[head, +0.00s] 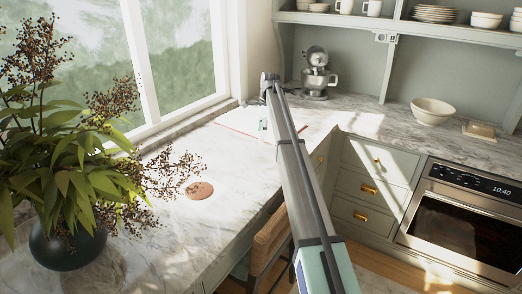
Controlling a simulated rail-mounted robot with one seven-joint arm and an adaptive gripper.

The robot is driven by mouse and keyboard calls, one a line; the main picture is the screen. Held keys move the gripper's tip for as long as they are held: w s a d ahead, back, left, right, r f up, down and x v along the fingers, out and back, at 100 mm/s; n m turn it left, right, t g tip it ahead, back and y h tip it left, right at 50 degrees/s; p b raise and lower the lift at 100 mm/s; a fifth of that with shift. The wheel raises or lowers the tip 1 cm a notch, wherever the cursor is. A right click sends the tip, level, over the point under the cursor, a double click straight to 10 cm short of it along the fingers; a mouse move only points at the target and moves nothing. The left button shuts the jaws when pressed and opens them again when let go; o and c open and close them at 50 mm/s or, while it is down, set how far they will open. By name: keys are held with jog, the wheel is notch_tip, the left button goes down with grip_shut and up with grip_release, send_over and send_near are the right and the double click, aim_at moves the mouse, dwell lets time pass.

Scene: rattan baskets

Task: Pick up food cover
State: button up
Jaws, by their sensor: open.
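I see no food cover that I can make out in the head view. My arm reaches from the bottom right up over the marble counter (215,150) towards the back corner. My gripper itself does not show; the far end of the arm hides what lies behind and below it. A flat, pale sheet or board with a reddish edge (236,131) lies on the counter by the window, partly behind the arm.
A leafy plant in a dark vase (72,247) stands at the left. A round brown coaster (199,190) lies on bare counter. A stand mixer (316,75), a white bowl (432,111) and a small board (479,130) are at the back. An oven (465,215) and wooden chair (270,238) are below.

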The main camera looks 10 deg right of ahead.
aim_at(261, 139)
jog(key=shift+s+a+f+p, duration=0.1)
jog(key=shift+s+f+p, duration=0.1)
jog(key=shift+f+p, duration=0.4)
jog(key=shift+a+f+p, duration=0.2)
jog(key=shift+f+p, duration=0.3)
jog(key=shift+f, duration=1.4)
grip_shut()
